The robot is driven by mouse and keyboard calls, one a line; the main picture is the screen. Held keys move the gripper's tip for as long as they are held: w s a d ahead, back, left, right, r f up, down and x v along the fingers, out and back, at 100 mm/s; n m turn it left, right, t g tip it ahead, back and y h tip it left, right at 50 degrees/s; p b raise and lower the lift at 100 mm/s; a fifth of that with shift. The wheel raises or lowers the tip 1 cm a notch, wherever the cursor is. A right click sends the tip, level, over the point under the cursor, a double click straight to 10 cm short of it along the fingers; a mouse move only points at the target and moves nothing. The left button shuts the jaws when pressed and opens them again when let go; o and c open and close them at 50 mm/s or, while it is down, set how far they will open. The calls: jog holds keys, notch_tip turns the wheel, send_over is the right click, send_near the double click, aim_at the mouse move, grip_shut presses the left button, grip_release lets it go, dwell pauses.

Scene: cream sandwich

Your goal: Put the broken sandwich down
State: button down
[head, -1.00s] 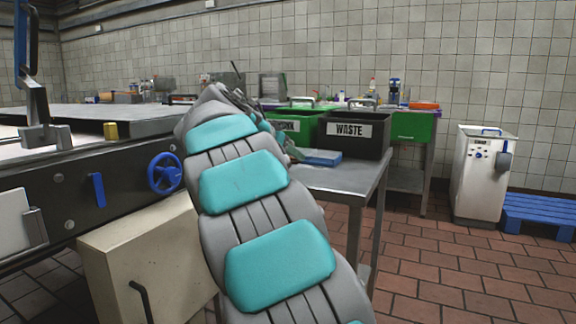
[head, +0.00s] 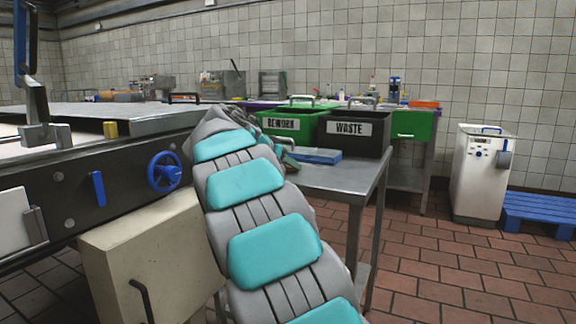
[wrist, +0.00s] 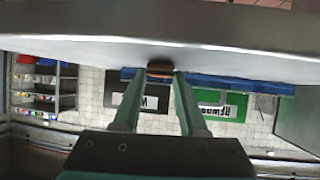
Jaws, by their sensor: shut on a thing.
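The sandwich (wrist: 160,68), small and brown, sits between the fingertips of my gripper (wrist: 160,77) in the wrist view, which looks upside down. My gripper is shut on it. I cannot tell where it is broken. The sandwich appears close to a grey metal surface (wrist: 110,45); I cannot tell whether it touches. In the head view my arm hides the sandwich and most of the gripper. A green bin (head: 285,126) labelled REWORK and a black bin (head: 382,135) labelled WASTE stand side by side on a steel table (head: 345,178).
A blue flat item (head: 315,156) lies on the table before the bins. A machine with a blue handwheel (head: 165,172) is at left. A white unit (head: 478,185) and a blue pallet (head: 540,212) stand at right. The table's front right part is clear.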

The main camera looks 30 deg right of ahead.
jog(key=shift+f+b, duration=0.2)
jog(key=shift+b, duration=0.1)
jog(key=shift+c, duration=2.2)
grip_release()
jog(key=shift+r, duration=0.2)
jog(key=shift+a+r+p, duration=0.1)
jog(key=shift+r+p, duration=0.05)
jog(key=shift+p, duration=0.2)
jog(key=v, duration=1.1)
jog(key=shift+s+a, duration=0.2)
jog(key=shift+a, duration=0.1)
jog(key=shift+r, duration=0.1)
